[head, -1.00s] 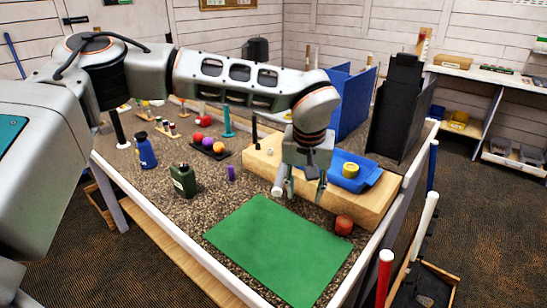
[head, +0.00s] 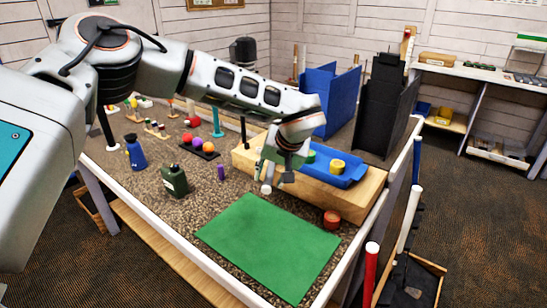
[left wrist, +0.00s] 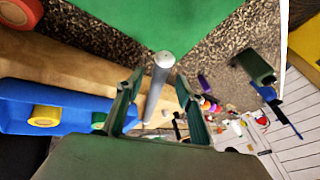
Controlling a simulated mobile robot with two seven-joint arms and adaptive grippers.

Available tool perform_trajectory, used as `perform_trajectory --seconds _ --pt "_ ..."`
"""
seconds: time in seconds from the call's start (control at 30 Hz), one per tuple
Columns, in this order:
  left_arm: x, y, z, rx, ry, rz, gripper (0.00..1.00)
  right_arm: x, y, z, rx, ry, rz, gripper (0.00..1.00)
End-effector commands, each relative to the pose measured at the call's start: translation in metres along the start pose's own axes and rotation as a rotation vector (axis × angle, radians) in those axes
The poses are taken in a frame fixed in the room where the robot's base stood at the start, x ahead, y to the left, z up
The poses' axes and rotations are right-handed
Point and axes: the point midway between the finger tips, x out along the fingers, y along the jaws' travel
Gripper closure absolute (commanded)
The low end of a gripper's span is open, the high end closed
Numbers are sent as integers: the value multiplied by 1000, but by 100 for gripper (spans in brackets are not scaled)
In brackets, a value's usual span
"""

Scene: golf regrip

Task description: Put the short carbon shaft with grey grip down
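The short shaft with a grey grip (left wrist: 155,88) shows in the left wrist view, its pale round butt end towards the green mat. In the head view only its pale end (head: 267,189) shows clearly, at the front of the wooden block. My left gripper (head: 275,178) is above the block's front edge. In the left wrist view its fingers (left wrist: 158,80) stand apart on either side of the grip, with gaps beside it. The far part of the shaft is hidden; I cannot tell what it rests on. My right gripper is not in view.
The green mat (head: 270,245) is bare. The wooden block (head: 350,202) carries a blue tray (head: 352,176) with tape rolls.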

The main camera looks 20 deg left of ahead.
Motion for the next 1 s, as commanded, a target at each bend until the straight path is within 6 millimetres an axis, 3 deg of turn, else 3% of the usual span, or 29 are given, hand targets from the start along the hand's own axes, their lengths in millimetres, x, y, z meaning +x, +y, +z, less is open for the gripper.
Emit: perform_trajectory --seconds 0.1,0.3,0.47,0.83,1.0 --pt "12 0 1 0 -2 0 62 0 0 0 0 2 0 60" --pt "12 0 0 0 0 1 62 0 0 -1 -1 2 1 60" --pt "12 0 0 0 0 1 100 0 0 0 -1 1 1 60" --pt "11 0 0 0 1 1 100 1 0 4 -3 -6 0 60" --pt "1 -3 -5 -2 3 1 100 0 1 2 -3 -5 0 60"
